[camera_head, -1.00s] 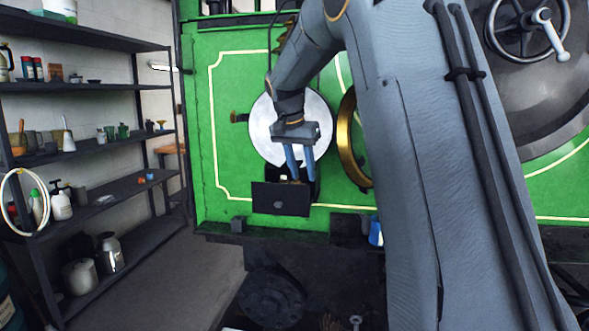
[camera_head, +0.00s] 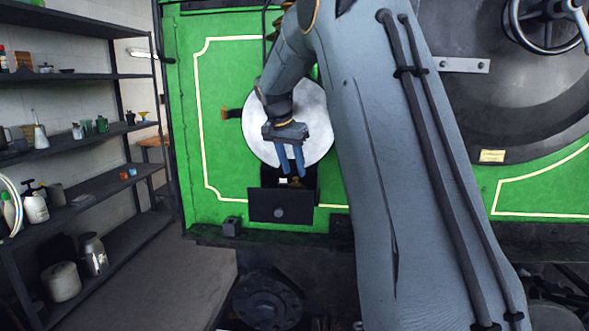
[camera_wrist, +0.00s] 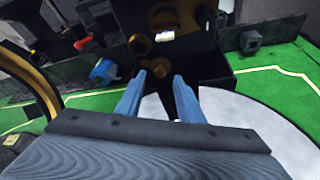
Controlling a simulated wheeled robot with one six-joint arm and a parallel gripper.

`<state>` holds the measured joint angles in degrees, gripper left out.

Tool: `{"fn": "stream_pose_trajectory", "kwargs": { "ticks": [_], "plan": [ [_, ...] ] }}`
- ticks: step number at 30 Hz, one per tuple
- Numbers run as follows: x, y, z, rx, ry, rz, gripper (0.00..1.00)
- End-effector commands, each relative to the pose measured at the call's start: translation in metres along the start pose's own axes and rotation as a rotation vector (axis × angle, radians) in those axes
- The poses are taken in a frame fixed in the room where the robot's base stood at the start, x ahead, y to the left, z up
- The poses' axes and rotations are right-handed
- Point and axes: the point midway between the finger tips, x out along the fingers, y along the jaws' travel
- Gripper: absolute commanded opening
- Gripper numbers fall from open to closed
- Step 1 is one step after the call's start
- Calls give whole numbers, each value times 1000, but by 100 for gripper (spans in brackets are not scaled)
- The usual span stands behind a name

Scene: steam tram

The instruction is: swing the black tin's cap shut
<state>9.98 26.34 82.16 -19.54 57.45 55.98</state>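The black tin (camera_head: 280,205) is a box on the ledge at the foot of the green panel, with a round grey knob on its front face. Its top looks open, with brass parts inside; which part is the cap I cannot tell. In the wrist view, the tin (camera_wrist: 206,67) is at top centre, with brass rounds and a white label. My gripper (camera_head: 291,172) has blue fingers pointing down just above the tin's opening. In the wrist view, the fingertips (camera_wrist: 160,76) are apart, with no held object visible between them; contact with the tin is unclear.
A round white disc (camera_head: 316,112) is on the green panel (camera_head: 214,160) behind my gripper. A blue object (camera_wrist: 102,71) shows in the wrist view. Shelves (camera_head: 80,142) with goods stand at left.

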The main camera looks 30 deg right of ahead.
Motion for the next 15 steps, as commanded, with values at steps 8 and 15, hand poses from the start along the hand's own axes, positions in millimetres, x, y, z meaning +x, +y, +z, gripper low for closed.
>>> {"fn": "stream_pose_trajectory", "kwargs": {
  "ticks": [8, 15],
  "plan": [
    [25, -1, 0, -2, 0, 0, 34],
    [27, -1, 1, -2, 0, -2, 34]
  ]
}}
